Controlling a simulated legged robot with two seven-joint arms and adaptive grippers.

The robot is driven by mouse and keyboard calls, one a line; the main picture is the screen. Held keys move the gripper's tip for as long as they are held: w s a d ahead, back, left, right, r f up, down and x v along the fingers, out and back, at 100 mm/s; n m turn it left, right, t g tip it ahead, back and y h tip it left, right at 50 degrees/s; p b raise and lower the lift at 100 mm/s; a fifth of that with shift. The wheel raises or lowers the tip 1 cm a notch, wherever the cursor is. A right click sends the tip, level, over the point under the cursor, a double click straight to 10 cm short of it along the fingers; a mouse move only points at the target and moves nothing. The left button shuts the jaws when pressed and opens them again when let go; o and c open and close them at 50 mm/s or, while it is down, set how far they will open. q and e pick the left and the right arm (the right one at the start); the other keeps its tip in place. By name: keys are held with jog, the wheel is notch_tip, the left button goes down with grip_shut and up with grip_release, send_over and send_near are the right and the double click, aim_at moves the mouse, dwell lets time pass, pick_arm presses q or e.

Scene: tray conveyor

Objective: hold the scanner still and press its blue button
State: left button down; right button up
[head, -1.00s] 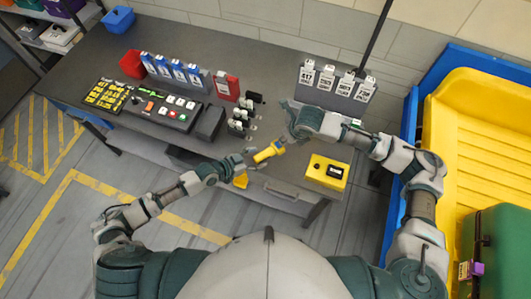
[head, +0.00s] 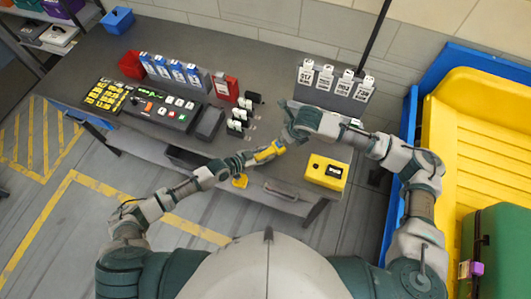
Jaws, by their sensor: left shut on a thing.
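The scanner (head: 269,151) is small and yellow. It is held over the front part of the table, to the right of the middle. My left gripper (head: 250,158) comes in from the left and is shut on the scanner. My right gripper (head: 288,136) is at the scanner's upper right end, very close to it. I cannot tell whether it touches the scanner or whether its fingers are open. The blue button cannot be made out at this size.
A small yellow piece (head: 240,181) is at the table's front edge. A yellow-lined blue bin (head: 480,140) is at right.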

jog(key=shift+a, duration=0.65)
jog(key=shift+d+f+b, duration=0.3)
jog(key=shift+d, duration=0.25)
jog(key=shift+a, duration=0.45)
